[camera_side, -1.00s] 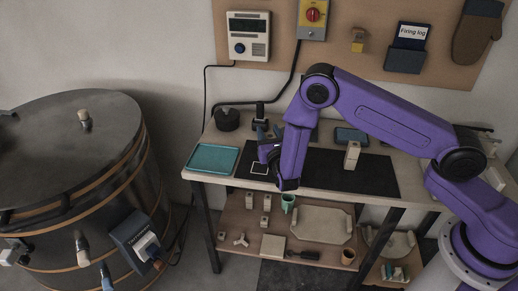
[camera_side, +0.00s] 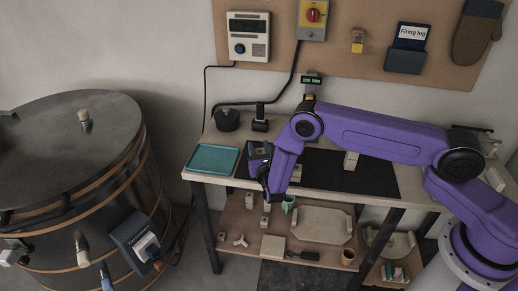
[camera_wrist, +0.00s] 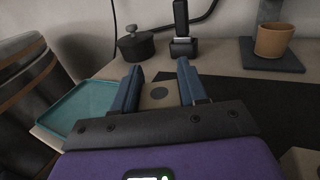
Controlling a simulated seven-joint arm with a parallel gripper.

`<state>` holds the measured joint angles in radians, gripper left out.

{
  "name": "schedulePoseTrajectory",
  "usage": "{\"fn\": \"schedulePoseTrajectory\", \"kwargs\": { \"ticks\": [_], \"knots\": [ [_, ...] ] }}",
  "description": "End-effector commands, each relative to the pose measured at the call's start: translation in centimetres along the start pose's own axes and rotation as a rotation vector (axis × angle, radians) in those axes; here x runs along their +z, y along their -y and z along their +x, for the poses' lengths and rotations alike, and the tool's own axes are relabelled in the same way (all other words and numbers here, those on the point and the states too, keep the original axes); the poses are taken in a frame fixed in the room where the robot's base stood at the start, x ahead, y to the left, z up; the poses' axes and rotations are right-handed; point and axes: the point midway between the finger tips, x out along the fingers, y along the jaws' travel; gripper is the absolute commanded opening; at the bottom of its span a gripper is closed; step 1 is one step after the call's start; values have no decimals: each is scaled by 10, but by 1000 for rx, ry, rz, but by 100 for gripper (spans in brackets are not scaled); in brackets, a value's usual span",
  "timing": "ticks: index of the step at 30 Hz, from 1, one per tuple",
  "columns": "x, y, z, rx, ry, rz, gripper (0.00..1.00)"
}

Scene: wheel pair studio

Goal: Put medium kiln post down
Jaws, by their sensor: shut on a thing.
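My gripper (camera_wrist: 160,88) is shut on a beige kiln post (camera_wrist: 158,98), which shows between the two blue fingers in the wrist view with a dark round mark on its upper end. In the side view my gripper (camera_side: 258,155) is low over the left end of the black mat (camera_side: 325,175), just right of the teal tray (camera_side: 213,160). The held post is mostly hidden there by the gripper, and I cannot tell if its foot touches the mat. Two other beige posts stand on the mat, a small one (camera_side: 297,172) near my wrist and one (camera_side: 351,160) farther right.
A dark lidded pot (camera_wrist: 136,44) and a black holder (camera_wrist: 183,40) stand behind the gripper. A tan cup (camera_wrist: 273,39) stands on a dark platform at back right. The large kiln (camera_side: 75,170) is left of the table. The mat's right part is clear.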

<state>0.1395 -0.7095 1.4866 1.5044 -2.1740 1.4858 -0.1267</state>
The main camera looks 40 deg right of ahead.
Motion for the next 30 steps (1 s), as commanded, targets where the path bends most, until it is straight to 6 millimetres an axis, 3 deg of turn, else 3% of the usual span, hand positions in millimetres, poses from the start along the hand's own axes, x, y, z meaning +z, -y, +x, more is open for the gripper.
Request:
{"fn": "schedulePoseTrajectory", "kwargs": {
  "ticks": [8,9,11,22,30],
  "knots": [
    [-2,0,0,0,0,0,8],
    [-2,0,0,0,0,0,52],
    [-2,0,0,0,0,0,68],
    [1,0,0,0,0,1,68],
    [0,-2,-43,5,-3,-3,68]
  ]
}}
